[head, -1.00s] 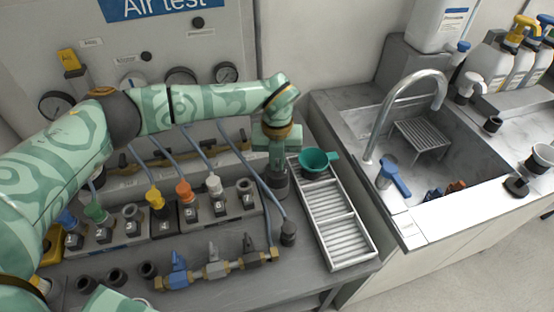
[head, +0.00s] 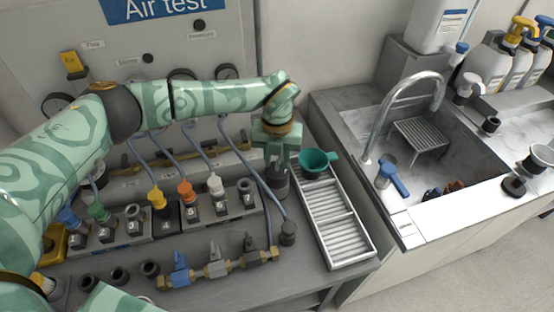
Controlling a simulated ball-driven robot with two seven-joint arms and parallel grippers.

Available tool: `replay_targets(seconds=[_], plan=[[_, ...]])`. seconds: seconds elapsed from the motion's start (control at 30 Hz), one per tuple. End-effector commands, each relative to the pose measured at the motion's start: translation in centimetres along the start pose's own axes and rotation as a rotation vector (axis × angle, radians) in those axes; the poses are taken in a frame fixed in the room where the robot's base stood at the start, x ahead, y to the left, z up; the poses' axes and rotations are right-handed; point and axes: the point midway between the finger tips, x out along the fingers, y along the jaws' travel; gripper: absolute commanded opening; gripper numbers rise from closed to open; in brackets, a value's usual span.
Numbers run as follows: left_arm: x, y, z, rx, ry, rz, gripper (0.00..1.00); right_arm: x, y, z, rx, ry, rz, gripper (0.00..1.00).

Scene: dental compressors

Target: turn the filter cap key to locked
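My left gripper (head: 276,164) points down at the back right of the bench, over a dark grey cylinder (head: 277,185). The cylinder's top is at or between the fingers, which hide it. This may be the filter cap, but I cannot make out a key on it or its locked mark. The finger gap is too small and covered to tell whether the gripper is open or shut. My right gripper is not in view.
Numbered blocks with coloured plugs (head: 180,210) and a brass valve row (head: 216,268) stand left. A sink (head: 425,165) is at right.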

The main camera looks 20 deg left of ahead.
Motion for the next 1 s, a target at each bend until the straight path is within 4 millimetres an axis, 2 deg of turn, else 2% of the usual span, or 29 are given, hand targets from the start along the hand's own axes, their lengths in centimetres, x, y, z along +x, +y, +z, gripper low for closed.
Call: replay_targets(seconds=[0.3,0.5,0.7,1.0], plan=[[-8.5,0.0,0.1,0.002,-0.006,-0.001,0.3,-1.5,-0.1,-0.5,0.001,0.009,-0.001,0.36],[-12.9,0.0,0.1,0.0,-0.004,0.0,0.3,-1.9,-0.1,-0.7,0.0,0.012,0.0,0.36],[-15.0,0.0,0.0,0.001,-0.001,0.0,0.3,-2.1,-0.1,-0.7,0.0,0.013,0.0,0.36],[-15.2,0.0,0.0,0.0,0.0,0.0,0.3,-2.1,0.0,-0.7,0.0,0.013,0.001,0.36]])
